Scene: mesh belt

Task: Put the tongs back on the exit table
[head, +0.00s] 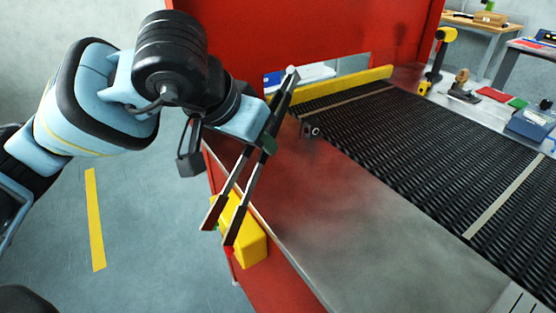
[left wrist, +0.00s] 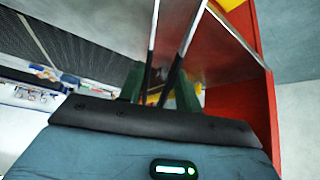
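The tongs (head: 281,102) are long and dark, with two arms and a pale knob at the upper end. My left gripper (head: 266,140) is shut on them below that end. Their arms hang slanting down to the left, slightly spread, in front of the red housing's edge and a yellow block. In the left wrist view the tongs (left wrist: 186,50) run between the green finger pads of the left gripper (left wrist: 160,90). A metal ledge (head: 345,215) runs beside the mesh belt; I cannot tell whether it is the exit table. My right gripper is not in view.
The dark mesh belt (head: 410,130) runs diagonally at the right. A red housing (head: 240,40) stands behind, with a yellow bar (head: 345,84) across its opening. A yellow block (head: 247,240) sits on the ledge's side. The ledge is clear. Tools lie beyond the belt.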

